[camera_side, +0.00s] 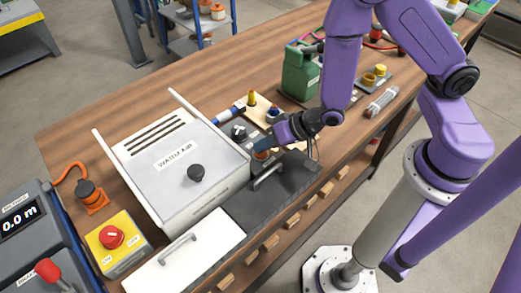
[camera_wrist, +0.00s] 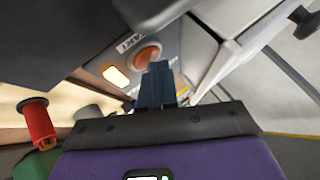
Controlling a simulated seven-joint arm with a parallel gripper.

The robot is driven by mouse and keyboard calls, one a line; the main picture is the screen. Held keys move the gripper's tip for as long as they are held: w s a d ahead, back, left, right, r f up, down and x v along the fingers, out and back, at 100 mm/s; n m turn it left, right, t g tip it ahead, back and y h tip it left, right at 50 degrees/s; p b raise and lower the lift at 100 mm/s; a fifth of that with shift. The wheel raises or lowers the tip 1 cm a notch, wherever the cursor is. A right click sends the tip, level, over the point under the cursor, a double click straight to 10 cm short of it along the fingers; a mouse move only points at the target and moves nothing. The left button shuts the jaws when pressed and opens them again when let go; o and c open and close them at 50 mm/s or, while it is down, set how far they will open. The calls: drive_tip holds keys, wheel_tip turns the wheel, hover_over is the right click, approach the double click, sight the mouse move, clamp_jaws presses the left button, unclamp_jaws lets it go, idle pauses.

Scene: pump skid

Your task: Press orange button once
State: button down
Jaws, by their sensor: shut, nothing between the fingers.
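The orange button (camera_wrist: 148,56) is round and sits on a grey panel, beside a glowing lamp (camera_wrist: 116,75) and a partly hidden label. In the side view a bit of orange (camera_side: 261,155) shows just below my fingertips, on the small control box beside the white "WARM AIR" cabinet. My gripper (camera_side: 260,146) is shut and empty, with its dark blue fingers pointing at the button. In the wrist view my gripper (camera_wrist: 158,70) covers the button's lower right edge. I cannot tell whether the fingertips touch the button or whether it is pushed in.
The "WARM AIR" cabinet (camera_side: 170,160) stands close left of my gripper. A dark plate with a handle (camera_side: 267,177) lies just in front. A green canister (camera_side: 300,75) stands behind. A yellow box with a red knob (camera_side: 112,237) is at the left front.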

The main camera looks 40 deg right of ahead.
sight(264, 153)
drive_tip(key=shift+r, duration=0.95)
wheel_tip(264, 153, up, 5)
idle(0.6)
idle(0.5)
